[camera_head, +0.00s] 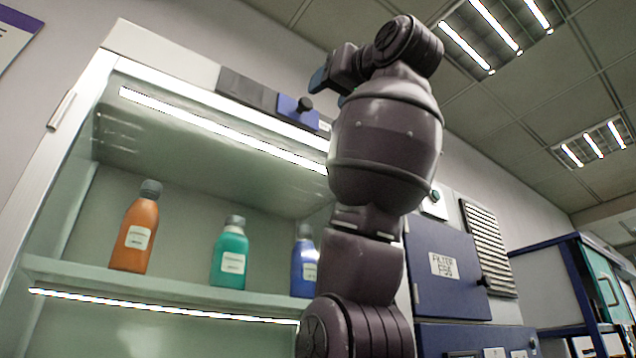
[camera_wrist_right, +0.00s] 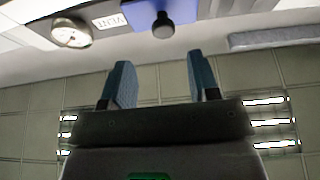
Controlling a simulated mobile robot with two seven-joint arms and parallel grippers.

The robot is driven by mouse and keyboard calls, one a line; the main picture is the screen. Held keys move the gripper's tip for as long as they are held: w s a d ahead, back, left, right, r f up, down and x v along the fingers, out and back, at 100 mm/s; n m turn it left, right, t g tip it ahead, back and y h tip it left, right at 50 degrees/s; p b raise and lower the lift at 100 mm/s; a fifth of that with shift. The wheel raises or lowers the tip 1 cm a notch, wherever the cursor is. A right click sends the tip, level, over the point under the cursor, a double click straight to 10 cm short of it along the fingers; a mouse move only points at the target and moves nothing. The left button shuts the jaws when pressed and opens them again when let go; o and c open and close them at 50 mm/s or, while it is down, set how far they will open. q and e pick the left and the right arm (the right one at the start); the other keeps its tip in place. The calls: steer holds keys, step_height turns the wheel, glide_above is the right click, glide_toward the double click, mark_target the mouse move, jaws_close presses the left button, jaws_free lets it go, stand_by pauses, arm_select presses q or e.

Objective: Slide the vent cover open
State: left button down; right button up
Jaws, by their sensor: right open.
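The vent cover (camera_head: 296,112) is a small blue plate with a black knob (camera_head: 305,104), on the cabinet's upper front edge. It sits at the right end of a dark grey strip (camera_head: 247,90). In the right wrist view the vent cover (camera_wrist_right: 138,14) and its round knob (camera_wrist_right: 163,26) are at the top, beside an inverted VENT label. My right gripper (camera_head: 330,88) is open and empty, close to the cover's right side in the head view. In the right wrist view its fingers (camera_wrist_right: 162,78) are spread below the knob, apart from it. My left gripper is out of view.
Orange (camera_head: 135,228), teal (camera_head: 230,254) and blue (camera_head: 304,264) bottles stand on the cabinet shelf (camera_head: 150,283). A blue filter panel (camera_head: 445,285) is at right. A round gauge (camera_wrist_right: 71,34) sits left of the cover in the wrist view. My right arm hides part of the cabinet front.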

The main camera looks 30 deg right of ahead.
steer(key=shift+b+v, duration=0.3)
steer(key=shift+v, duration=1.45)
